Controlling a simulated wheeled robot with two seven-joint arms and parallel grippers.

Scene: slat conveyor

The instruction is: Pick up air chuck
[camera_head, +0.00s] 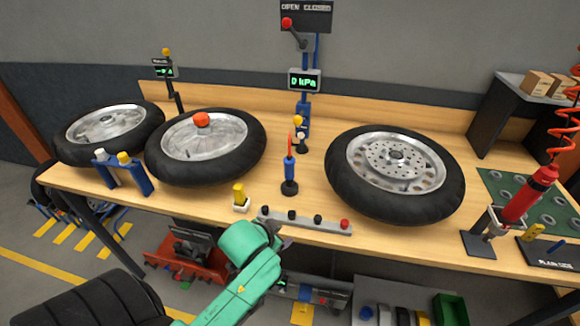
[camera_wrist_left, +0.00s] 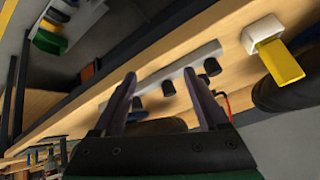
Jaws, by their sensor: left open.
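My left gripper (camera_head: 268,230) is at the front edge of the bench, by a grey strip with black knobs and a red knob (camera_head: 300,220). In the left wrist view its two fingers (camera_wrist_left: 165,95) are apart with nothing held between them. The strip (camera_wrist_left: 203,52) lies just beyond the fingertips. A red cylindrical tool (camera_head: 529,196) stands tilted in a holder at the right, below a coiled red hose; it may be the air chuck, but I cannot be sure. It is far from my left gripper. My right gripper is not in view.
A blue post with a red tip (camera_head: 289,172) stands mid-bench. A yellow-and-white block (camera_head: 240,200) sits near the front edge and also shows in the left wrist view (camera_wrist_left: 264,32). A green mat (camera_head: 492,188) lies at right.

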